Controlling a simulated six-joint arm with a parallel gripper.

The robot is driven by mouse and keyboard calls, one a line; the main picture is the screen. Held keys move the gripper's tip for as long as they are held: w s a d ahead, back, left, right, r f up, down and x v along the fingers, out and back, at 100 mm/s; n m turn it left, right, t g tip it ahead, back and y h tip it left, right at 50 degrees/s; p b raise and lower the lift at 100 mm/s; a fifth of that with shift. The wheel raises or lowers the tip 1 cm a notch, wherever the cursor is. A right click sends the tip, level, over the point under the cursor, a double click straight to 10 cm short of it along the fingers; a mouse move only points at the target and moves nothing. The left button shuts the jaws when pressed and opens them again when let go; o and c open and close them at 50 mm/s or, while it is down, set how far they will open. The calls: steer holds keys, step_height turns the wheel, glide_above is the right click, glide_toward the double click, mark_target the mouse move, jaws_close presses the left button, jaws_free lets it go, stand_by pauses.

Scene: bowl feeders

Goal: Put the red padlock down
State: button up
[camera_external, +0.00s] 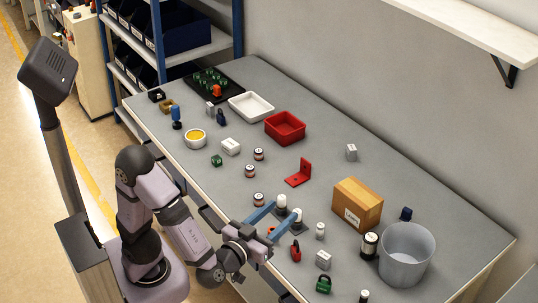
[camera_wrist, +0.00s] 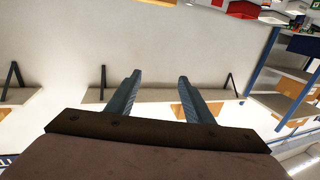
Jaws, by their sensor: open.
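The red padlock (camera_external: 295,252) is on the grey table near its front edge, just right of my gripper in the external view. My gripper (camera_external: 286,209) is open, its two blue fingers spread apart above the table. The padlock is outside the fingers, and no contact with it shows. In the wrist view my gripper (camera_wrist: 158,76) has nothing between its fingers. The padlock cannot be made out in that view.
Two white-topped pieces on dark bases (camera_external: 297,215) appear close to my fingertips. A green padlock (camera_external: 323,285), a grey block (camera_external: 323,260), a cardboard box (camera_external: 357,204) and a grey bucket (camera_external: 405,255) stand to the right. The table's middle back is mostly clear.

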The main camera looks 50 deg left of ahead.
steer(key=w+f+n+g+h+p, duration=0.3)
steer(key=w+f+n+g+h, duration=0.65)
steer(key=w+f, duration=0.4)
steer(key=s+a+r+n+g+h+p, duration=0.1)
steer(key=s+a+r+n+g+h, duration=0.1)
steer(key=s+a+r+n+h, duration=0.25)
steer(key=s+a+r+n+g+h+p, duration=0.1)
steer(key=s+a+r+n+g+h, duration=0.1)
steer(key=a+r+n+h, duration=0.35)
steer(key=m+y, duration=0.1)
steer(key=m, duration=0.1)
glide_toward(298, 250)
steer(key=shift+w+a+r, duration=0.1)
steer(key=shift+w+r, duration=0.2)
steer(key=shift+w, duration=0.05)
steer(key=shift+f, duration=0.6)
steer(key=shift+p+x, duration=0.5)
steer(key=shift+x, duration=1.05)
steer(key=shift+g+y, duration=0.25)
steer(key=shift+p+x, duration=0.8)
steer(key=shift+x, duration=1.35)
steer(key=shift+a+f, duration=0.1)
steer(key=shift+f, duration=0.05)
steer(key=shift+c, duration=0.2)
